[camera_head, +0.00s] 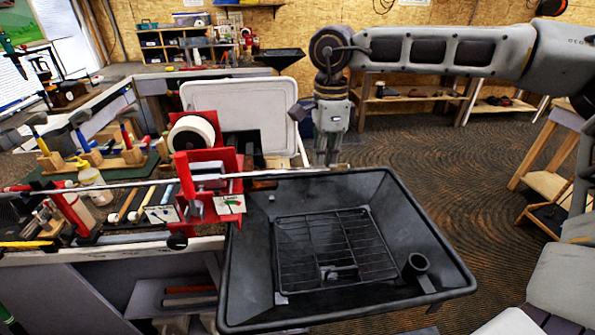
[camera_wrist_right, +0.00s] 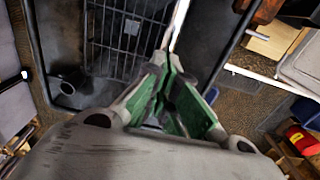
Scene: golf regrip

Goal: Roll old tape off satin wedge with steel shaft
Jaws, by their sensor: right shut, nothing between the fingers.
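A thin steel shaft (camera_head: 120,185) runs level across the bench from the left edge, through a red vise (camera_head: 215,190), to the near rim of my right gripper. The wedge's head is not seen. Old tape cannot be made out on the shaft. My right gripper (camera_head: 330,161) points down at the shaft's right end, above the tub's back rim. In the right wrist view its green-padded fingers (camera_wrist_right: 164,75) are shut with nothing between them. A pale bar, perhaps the shaft, shows just beyond the fingertips; contact cannot be told. My left gripper is out of view.
A black tub (camera_head: 430,235) with a wire rack (camera_head: 335,250) and a cup holder (camera_head: 416,266) stands in front. A white tape roll (camera_head: 191,136) sits behind the vise. Tools and bottles crowd the bench at left. The floor at right is open.

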